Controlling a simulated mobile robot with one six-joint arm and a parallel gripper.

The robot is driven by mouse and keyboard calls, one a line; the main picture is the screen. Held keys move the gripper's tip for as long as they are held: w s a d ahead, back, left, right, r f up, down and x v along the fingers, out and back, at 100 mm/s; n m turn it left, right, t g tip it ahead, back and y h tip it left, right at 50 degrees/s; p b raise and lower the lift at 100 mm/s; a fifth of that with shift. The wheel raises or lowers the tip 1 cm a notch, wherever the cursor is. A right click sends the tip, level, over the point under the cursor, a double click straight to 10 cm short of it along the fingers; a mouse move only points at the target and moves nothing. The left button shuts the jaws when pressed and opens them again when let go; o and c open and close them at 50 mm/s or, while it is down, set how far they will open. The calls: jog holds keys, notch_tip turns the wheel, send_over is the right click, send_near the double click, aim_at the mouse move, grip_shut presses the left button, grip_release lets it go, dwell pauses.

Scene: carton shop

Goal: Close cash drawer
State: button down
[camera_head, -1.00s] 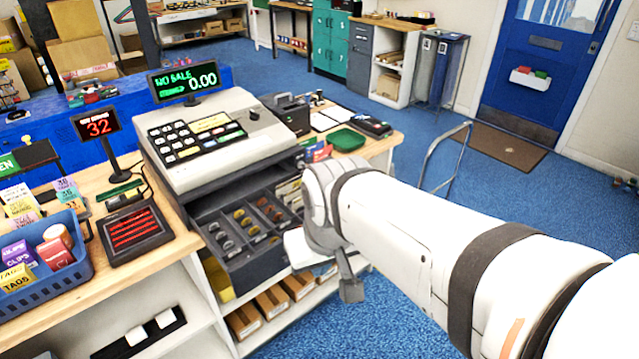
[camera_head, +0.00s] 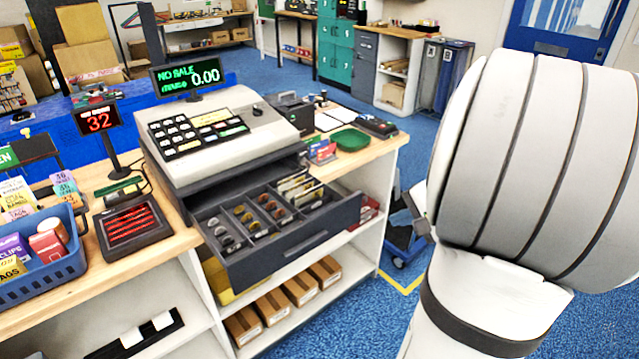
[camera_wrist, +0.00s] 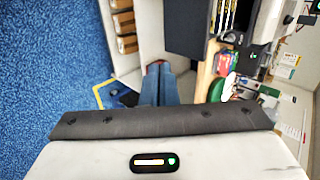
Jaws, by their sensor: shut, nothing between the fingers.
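The cash drawer (camera_head: 292,252) is open, pulled out from under the beige cash register (camera_head: 215,140). Coins and notes lie in its compartments. The register's display (camera_head: 185,78) reads 0.00. In the wrist view the drawer's dark front (camera_wrist: 187,28) shows at the top, with notes (camera_wrist: 228,14) beside it. In the head view my arm fills the right side and my gripper's fingers are not visible.
The wooden counter (camera_head: 375,153) carries a green tray (camera_head: 350,139) right of the register and a blue basket (camera_head: 45,268) at the left. Cardboard boxes (camera_head: 272,308) sit on the shelf below the drawer. A blue trolley (camera_head: 405,240) stands right of the counter. Blue floor lies in front.

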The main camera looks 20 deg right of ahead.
jog(key=d, duration=0.1)
jog(key=p, duration=0.1)
send_near(355, 217)
jog(key=s+f+x, duration=0.1)
jog(key=x, duration=0.4)
jog(key=shift+w+a+r+m, duration=0.1)
jog(key=shift+w+r+m, duration=0.15)
jog(key=shift+w, duration=0.5)
